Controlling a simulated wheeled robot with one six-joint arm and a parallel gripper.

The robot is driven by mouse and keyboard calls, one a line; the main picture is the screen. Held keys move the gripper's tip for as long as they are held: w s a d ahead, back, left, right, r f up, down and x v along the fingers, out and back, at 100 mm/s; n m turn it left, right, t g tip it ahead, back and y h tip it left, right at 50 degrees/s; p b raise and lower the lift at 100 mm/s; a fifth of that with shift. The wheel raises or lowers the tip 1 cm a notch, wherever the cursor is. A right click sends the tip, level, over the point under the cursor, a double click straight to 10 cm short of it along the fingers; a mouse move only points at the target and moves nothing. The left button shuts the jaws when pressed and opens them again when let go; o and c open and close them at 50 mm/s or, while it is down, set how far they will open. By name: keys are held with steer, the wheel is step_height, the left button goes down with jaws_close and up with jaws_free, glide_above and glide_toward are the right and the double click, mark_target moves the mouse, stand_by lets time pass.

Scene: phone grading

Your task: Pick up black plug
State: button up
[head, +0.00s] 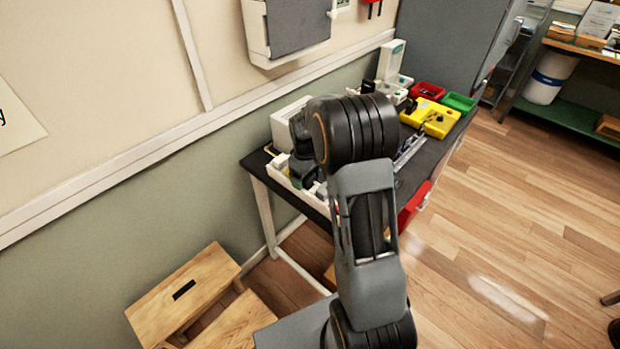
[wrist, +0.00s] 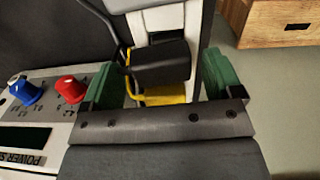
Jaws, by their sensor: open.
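A black, block-shaped piece that looks like the black plug (wrist: 160,60) lies in the middle of the wrist view. A yellow part (wrist: 168,96) shows just below it. My gripper (wrist: 162,75) is open, with one green finger on each side of the black piece. There is a visible gap at the right finger; the left finger is nearer to it. Whether either finger touches it cannot be told. In the head view my own arm covers this end of the bench, and I cannot make out the plug there.
A power supply (wrist: 28,112) with blue and red knobs sits close to the left finger. A white tray (wrist: 200,22) lies around the black piece. On the dark bench (head: 432,150) are a yellow device (head: 440,122), a red bin (head: 427,91) and a green bin (head: 459,102). A wooden step stool (head: 190,285) stands on the floor.

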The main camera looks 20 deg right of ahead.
steer(key=c, duration=1.2)
